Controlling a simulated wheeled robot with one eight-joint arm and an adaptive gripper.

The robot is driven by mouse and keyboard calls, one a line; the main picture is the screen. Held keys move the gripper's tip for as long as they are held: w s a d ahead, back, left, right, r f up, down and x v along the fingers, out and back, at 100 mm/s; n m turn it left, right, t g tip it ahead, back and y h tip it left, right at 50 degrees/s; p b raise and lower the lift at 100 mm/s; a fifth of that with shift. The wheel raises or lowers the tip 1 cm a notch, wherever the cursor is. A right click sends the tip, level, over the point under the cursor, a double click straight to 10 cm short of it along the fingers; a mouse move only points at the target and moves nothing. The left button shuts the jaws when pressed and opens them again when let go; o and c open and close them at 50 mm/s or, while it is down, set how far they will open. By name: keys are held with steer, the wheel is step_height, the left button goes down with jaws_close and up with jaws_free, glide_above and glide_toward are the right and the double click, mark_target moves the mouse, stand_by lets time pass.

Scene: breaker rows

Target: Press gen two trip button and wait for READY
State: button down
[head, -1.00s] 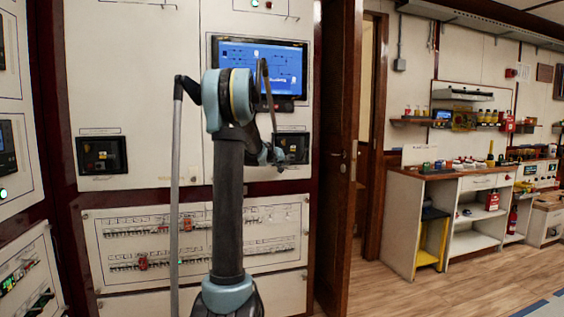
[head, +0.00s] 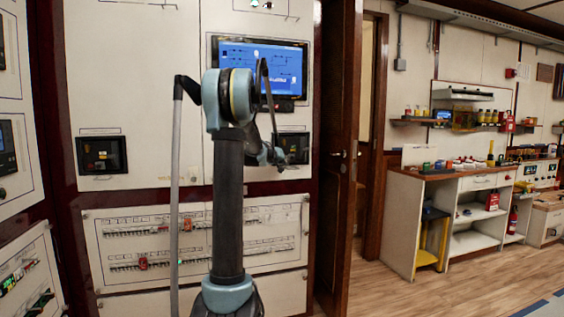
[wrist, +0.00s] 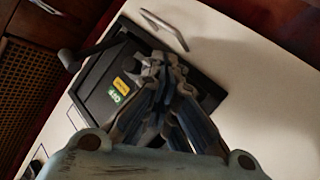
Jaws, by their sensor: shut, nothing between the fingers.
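A black breaker unit (head: 292,147) is set in the white panel below the screen, partly behind my arm. In the wrist view the black unit ahead of my gripper (wrist: 112,85) shows a yellow label above a green OFF label. My gripper (wrist: 158,65) is shut and empty in front of its face; I cannot tell whether it touches. The fingers hide part of the face, and no trip button can be made out. A second black breaker unit (head: 101,155) sits further left. The generator names are too small to read.
A lit blue screen (head: 262,68) hangs above, its text unreadable. Rows of small breakers (head: 140,228) run below. A brown door (head: 340,160) stands right of the panel. A workbench (head: 440,180) is at the right, with open wooden floor before it.

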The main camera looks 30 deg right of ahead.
steer(key=shift+s+a, duration=0.1)
steer(key=shift+s, duration=0.45)
steer(key=shift+s+a, duration=0.2)
steer(key=shift+s, duration=0.6)
steer(key=shift+s+a, duration=0.2)
steer(key=shift+s, duration=0.65)
steer(key=shift+s+a, duration=0.2)
steer(key=shift+s, duration=0.6)
steer(key=s+a+f+g+y, duration=0.1)
steer(key=s+a+f+y, duration=0.15)
steer(key=s+a, duration=0.45)
steer(key=s+a+f+n+y, duration=0.1)
steer(key=s+a+f, duration=0.25)
steer(key=a, duration=0.85)
steer(key=s+a+f+g+y, duration=0.15)
steer(key=s+a+f, duration=0.3)
steer(key=a, duration=0.45)
steer(key=s+a+f+n+g+y, duration=0.1)
steer(key=s+a+f+n+y, duration=0.1)
steer(key=s+a+f, duration=0.6)
steer(key=s+a+f+n+g+y, duration=0.2)
steer(key=s+a+f+y, duration=0.3)
steer(key=s+a+f, duration=0.4)
steer(key=s+a+n, duration=0.1)
steer(key=s+a, duration=0.5)
steer(key=s, duration=0.2)
steer(key=shift+f, duration=0.25)
